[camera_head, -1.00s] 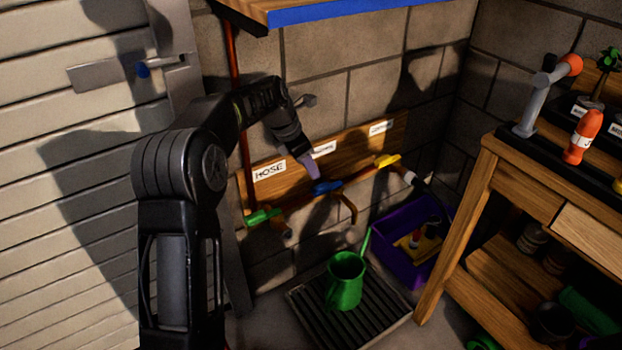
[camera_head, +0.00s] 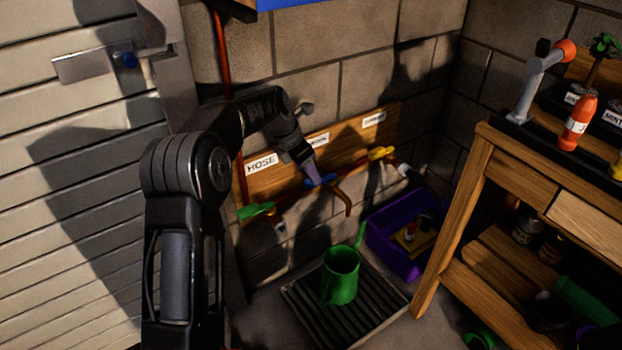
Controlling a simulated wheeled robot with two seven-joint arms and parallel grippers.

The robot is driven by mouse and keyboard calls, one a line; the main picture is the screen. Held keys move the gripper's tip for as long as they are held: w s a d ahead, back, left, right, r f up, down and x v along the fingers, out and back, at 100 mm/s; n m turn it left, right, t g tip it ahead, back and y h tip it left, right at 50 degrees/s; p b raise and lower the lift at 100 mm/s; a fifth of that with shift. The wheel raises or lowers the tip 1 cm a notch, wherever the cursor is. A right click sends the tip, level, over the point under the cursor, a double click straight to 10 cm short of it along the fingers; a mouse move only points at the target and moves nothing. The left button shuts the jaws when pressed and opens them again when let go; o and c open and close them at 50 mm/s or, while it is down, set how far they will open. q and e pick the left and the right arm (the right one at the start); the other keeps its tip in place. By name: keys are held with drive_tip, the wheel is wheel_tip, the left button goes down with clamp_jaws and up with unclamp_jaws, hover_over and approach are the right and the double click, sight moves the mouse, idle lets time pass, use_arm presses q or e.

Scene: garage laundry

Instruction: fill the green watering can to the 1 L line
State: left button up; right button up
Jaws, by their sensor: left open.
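The green watering can (camera_head: 340,276) stands upright on a slatted drain tray (camera_head: 300,304) on the floor, below a copper spout (camera_head: 344,198). A copper pipe on the wall carries a green tap handle (camera_head: 256,210), a blue tap handle (camera_head: 325,180) and a yellow tap handle (camera_head: 380,153). My left gripper (camera_head: 311,174) is at the blue handle, its fingertips overlapping it in the picture; I cannot tell if they touch. It is open. No water stream is visible. The can's 1 L line and water level cannot be seen. My right gripper is not in view.
A wooden board with labels (camera_head: 262,163), one reading HOSE, is behind the taps. A purple crate (camera_head: 381,237) with items stands right of the tray. A wooden workbench (camera_head: 484,158) with bottles fills the right side. A pale shutter door (camera_head: 65,200) is at the left.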

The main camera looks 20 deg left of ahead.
use_arm(q)
drive_tip(key=shift+x, duration=1.2)
clamp_jaws()
idle(0.6)
